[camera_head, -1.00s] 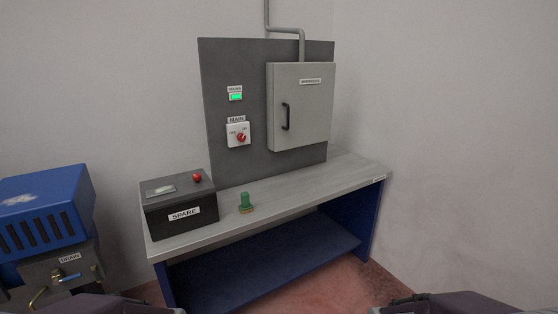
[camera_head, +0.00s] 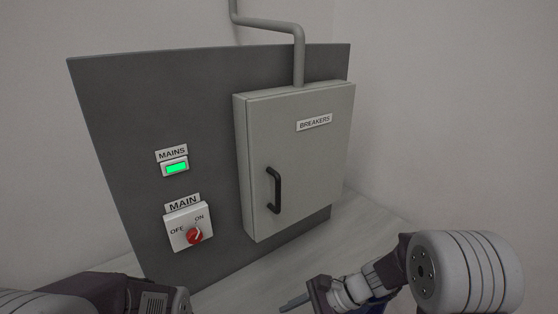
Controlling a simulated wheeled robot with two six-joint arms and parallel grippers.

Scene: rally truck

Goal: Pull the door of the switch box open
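The switch box (camera_head: 315,165) is a pale grey cabinet labelled BREAKERS, mounted on a dark grey panel. Its door is shut, and a black vertical bar handle (camera_head: 274,190) sits on the door's left side. My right gripper (camera_head: 296,303) is at the bottom of the view, below the box and apart from the handle. One finger shows; the rest is hidden or cut off, so I cannot tell its opening. My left arm shows at the lower left, but its gripper is not visible.
On the panel (camera_head: 120,130), left of the box, are a lit green MAINS lamp (camera_head: 176,168) and a MAIN switch (camera_head: 188,228) with a red knob. A pipe (camera_head: 299,60) enters the box from above. The bench top (camera_head: 245,290) below looks clear where visible.

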